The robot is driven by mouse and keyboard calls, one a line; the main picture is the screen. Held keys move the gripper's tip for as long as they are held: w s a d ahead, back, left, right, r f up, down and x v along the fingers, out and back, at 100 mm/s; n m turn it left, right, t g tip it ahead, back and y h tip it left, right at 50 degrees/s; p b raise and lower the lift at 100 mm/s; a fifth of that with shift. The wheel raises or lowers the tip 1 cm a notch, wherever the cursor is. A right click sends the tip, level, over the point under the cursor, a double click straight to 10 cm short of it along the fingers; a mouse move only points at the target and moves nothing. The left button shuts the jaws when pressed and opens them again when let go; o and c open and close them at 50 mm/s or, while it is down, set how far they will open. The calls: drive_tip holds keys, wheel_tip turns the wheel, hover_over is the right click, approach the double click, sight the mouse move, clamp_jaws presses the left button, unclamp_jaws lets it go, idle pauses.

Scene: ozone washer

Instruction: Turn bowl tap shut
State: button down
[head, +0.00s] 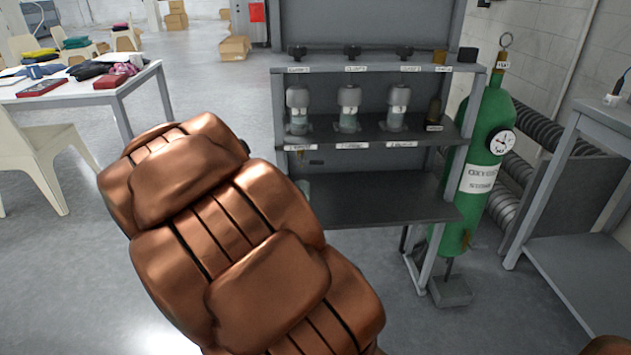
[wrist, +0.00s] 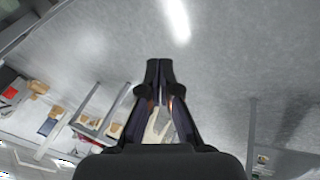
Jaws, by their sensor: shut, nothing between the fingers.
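A grey rack (head: 390,200) stands mid-picture in the head view. The label print is too small to tell which is the bowl tap. Three grey-capped glass jars (head: 348,108) and a dark brass piece (head: 433,112) stand on the middle shelf. In the wrist view my gripper (wrist: 159,65) is shut and empty, its fingertips together over bare floor, away from the rack. It does not show in the head view.
A green oxygen cylinder (head: 482,165) with a gauge stands right of the rack. A grey bench (head: 590,240) is at the far right. A white table (head: 85,92) and chair (head: 45,150) are left. My copper arm hides the rack's lower left.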

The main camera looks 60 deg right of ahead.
drive_tip(key=w+d+f+n+t+h+b, duration=0.1)
drive_tip(key=w+d+f+n+h, duration=0.15)
drive_tip(key=d, duration=0.75)
drive_tip(key=w+d+f+n+t+h+b, duration=0.15)
drive_tip(key=d+h, duration=0.25)
drive_tip(key=d, duration=0.6)
drive_tip(key=s+d+r+n+t+h+b, duration=0.1)
drive_tip(key=s+d+n+t+h+b, duration=0.65)
drive_tip(key=d+n, duration=0.75)
drive_tip(key=w+d+r+n+h, duration=0.1)
drive_tip(key=w+d+r, duration=0.3)
drive_tip(key=r, duration=0.4)
drive_tip(key=shift+w+d+r+n+g+b, duration=0.15)
drive_tip(key=shift+w+r+n+g+b, duration=0.2)
drive_tip(key=shift+n, duration=0.25)
drive_tip(key=shift+s, duration=0.1)
drive_tip(key=shift+r, duration=0.1)
